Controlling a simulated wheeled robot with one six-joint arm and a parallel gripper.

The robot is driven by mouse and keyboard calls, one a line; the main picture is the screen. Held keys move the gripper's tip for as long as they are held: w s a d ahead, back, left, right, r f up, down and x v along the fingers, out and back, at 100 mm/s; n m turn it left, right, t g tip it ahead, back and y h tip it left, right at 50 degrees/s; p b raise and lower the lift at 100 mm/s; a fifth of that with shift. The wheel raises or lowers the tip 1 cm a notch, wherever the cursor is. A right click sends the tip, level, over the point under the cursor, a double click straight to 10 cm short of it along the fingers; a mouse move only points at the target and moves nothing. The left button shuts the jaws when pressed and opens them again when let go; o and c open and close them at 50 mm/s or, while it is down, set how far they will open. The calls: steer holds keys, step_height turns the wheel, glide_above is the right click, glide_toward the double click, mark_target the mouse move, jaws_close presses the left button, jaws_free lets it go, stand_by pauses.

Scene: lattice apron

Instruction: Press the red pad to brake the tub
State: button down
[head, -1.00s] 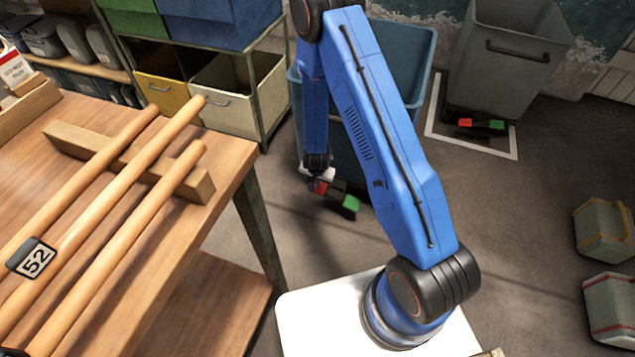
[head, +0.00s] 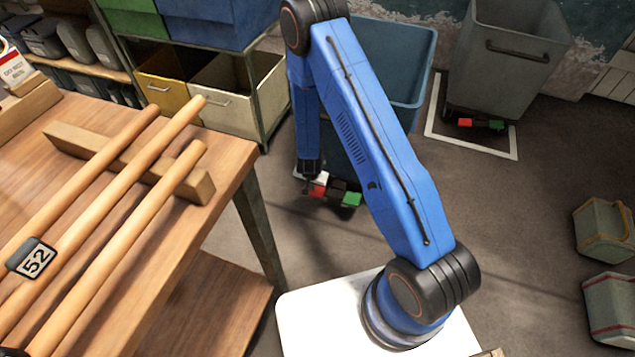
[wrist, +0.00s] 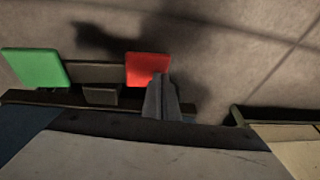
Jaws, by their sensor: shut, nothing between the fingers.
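The blue tub (head: 405,62) stands behind my arm, which hides much of it. At its foot is a pedal bar with a red pad (head: 317,191) on the left and a green pad (head: 351,199) on the right. In the wrist view the red pad (wrist: 146,67) is right of the green pad (wrist: 36,68). My gripper (wrist: 162,90) is shut and empty, its tips overlapping the red pad's lower right corner. They look to be against it, but contact is not clear. In the head view my gripper (head: 306,184) is small, beside the red pad.
A grey bin (head: 510,60) with its own red and green pads stands inside a white floor outline at back right. A wooden table (head: 215,215) with rods is on the left, a shelf of drawers (head: 235,90) behind it. Floor is clear at centre right.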

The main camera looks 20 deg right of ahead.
steer(key=shift+w+a+f, duration=0.15)
steer(key=shift+a+f, duration=0.05)
steer(key=shift+f, duration=0.6)
steer(key=v, duration=1.7)
steer(key=shift+r, duration=0.25)
steer(key=shift+d, duration=0.1)
